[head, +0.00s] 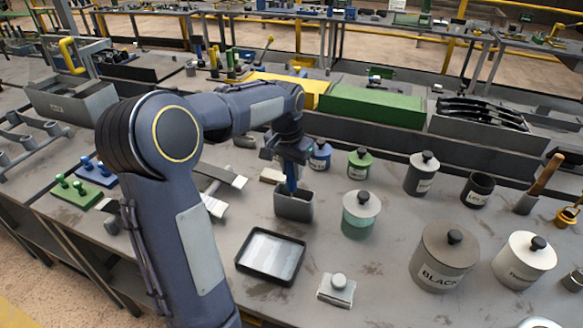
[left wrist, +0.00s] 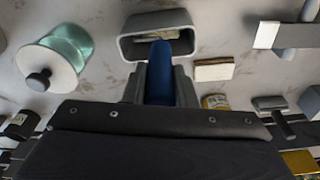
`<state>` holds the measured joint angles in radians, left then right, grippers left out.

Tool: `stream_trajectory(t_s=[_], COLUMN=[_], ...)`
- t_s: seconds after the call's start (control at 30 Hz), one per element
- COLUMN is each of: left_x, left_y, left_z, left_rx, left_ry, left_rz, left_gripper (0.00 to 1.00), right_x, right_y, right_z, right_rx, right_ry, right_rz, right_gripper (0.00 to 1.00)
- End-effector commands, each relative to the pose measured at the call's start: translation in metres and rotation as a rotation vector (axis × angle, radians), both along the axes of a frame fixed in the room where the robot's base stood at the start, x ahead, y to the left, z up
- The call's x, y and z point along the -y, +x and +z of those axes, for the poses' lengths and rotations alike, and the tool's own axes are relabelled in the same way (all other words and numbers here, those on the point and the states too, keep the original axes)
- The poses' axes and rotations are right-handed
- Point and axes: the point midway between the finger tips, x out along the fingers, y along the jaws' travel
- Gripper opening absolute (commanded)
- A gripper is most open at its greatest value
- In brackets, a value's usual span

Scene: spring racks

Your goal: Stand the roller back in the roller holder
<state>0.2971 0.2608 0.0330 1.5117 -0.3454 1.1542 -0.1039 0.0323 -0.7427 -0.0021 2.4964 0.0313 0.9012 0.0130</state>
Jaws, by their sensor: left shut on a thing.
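The roller holder (head: 294,205) is a small grey open-topped box on the bench, mid-view. In the left wrist view its open rim (left wrist: 128,45) shows at the top centre. My left gripper (head: 289,158) is directly above the holder and shut on the blue handle of the roller (head: 291,177). The handle looks roughly upright in the head view, and its lower end meets the holder's opening. In the left wrist view the blue roller (left wrist: 160,65) sits between the fingers and overlaps the opening. I cannot tell how deep it reaches. My right gripper is not in view.
A black-rimmed tray (head: 271,256) lies in front of the holder. A teal jar with a grey lid (head: 361,212) stands to its right, with small blue (head: 319,155) and green (head: 359,163) jars behind. A large BLACK canister (head: 444,258) stands at front right.

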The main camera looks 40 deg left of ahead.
Motion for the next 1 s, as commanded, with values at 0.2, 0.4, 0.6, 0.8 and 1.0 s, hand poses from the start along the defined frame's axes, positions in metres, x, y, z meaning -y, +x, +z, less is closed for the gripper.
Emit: stream_trajectory(t_s=[0.2,0.4,0.6,0.8,1.0], left_x=[0.000,0.000,0.000,0.000,0.000], left_y=[0.000,0.000,0.000,0.000,0.000], left_z=[-0.005,-0.009,-0.013,-0.014,-0.014], left_rx=[0.000,0.000,0.000,0.000,0.000], left_ry=[0.000,0.000,0.000,0.000,0.000], left_rz=[0.000,0.000,0.000,0.000,0.000], left_gripper=[0.00,0.00,0.00,0.39,0.50], right_x=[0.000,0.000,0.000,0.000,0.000], right_y=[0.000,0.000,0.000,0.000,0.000], right_z=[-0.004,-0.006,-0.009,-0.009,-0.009], right_rx=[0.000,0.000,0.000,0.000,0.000], right_ry=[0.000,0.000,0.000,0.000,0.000], right_rz=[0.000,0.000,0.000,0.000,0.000], right_gripper=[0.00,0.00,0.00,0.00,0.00])
